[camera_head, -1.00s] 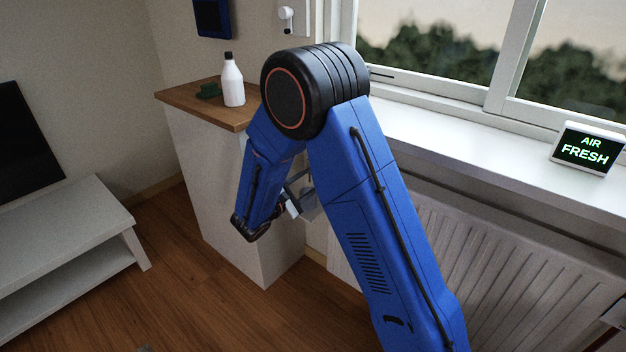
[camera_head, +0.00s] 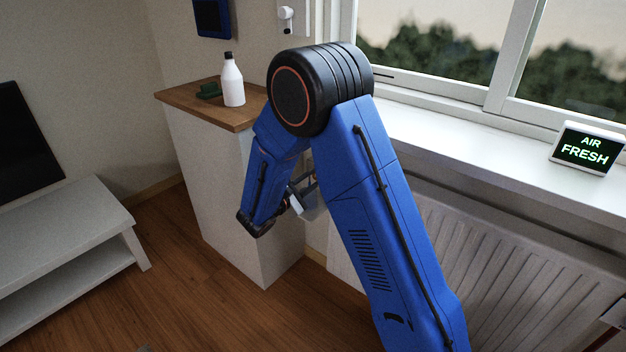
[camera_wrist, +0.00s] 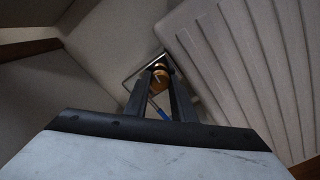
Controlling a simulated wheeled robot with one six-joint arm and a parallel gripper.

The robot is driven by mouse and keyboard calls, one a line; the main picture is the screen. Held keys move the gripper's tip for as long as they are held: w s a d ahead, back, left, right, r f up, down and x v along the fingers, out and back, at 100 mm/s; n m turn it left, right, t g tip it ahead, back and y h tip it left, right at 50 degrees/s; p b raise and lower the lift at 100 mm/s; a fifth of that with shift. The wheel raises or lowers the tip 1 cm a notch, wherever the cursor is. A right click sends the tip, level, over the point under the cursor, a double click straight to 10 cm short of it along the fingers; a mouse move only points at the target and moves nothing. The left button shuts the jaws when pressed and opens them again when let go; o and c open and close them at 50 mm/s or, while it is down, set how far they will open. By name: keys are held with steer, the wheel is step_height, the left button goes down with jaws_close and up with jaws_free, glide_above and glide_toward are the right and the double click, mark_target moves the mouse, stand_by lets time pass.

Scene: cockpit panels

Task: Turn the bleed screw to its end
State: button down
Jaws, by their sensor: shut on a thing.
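The bleed screw (camera_wrist: 160,72) shows as a small brass-coloured piece beside the radiator's end in the wrist view. My gripper (camera_wrist: 161,82) has its two dark fingers closed on this brass piece. A thin blue piece (camera_wrist: 160,111) lies slanted between the fingers, nearer the camera; I cannot tell what it belongs to. The fingers hide part of the screw, and its turning angle cannot be read. In the head view my arm hides the screw and most of the gripper.
The ribbed white radiator (camera_head: 480,255) stands under the window sill (camera_head: 450,150). A small grey holder (camera_head: 312,202) shows behind my forearm. A white cabinet (camera_head: 215,190) with a white bottle (camera_head: 232,82) on top stands close left of the arm.

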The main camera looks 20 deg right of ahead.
steer(key=shift+n, duration=0.7)
steer(key=c, duration=1.5)
jaws_free()
steer(key=v, duration=1.7)
steer(key=shift+s+a, duration=0.15)
steer(key=shift+r, duration=0.1)
